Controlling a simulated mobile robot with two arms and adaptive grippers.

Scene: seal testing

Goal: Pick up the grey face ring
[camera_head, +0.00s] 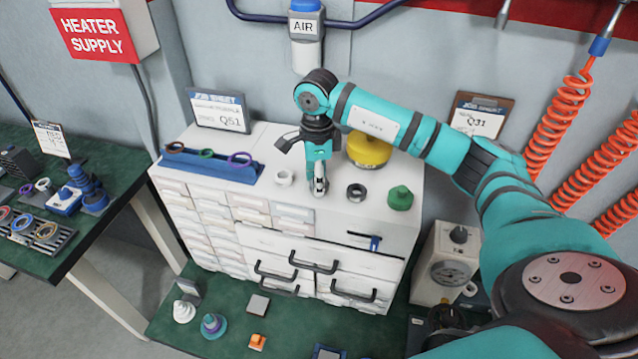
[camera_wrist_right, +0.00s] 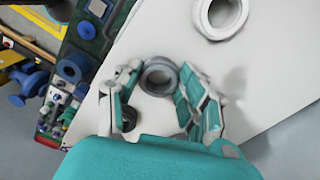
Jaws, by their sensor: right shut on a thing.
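The grey face ring (camera_wrist_right: 158,76) sits between the two fingers of my right gripper (camera_wrist_right: 155,88) in the right wrist view, with its hole facing the camera. The right gripper is shut on it. In the head view my right gripper (camera_head: 319,188) points down at the front part of the white cabinet top; the ring is mostly hidden by the fingers there. I cannot tell whether the ring still touches the cabinet top. My left gripper is not in view.
On the white cabinet (camera_head: 262,212), a white ring (camera_head: 285,178) lies left of the gripper, and a dark ring (camera_head: 356,191) and a green knobbed part (camera_head: 400,197) lie right. A yellow part (camera_head: 368,152) stands behind. A blue rack (camera_head: 212,166) holds several rings.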

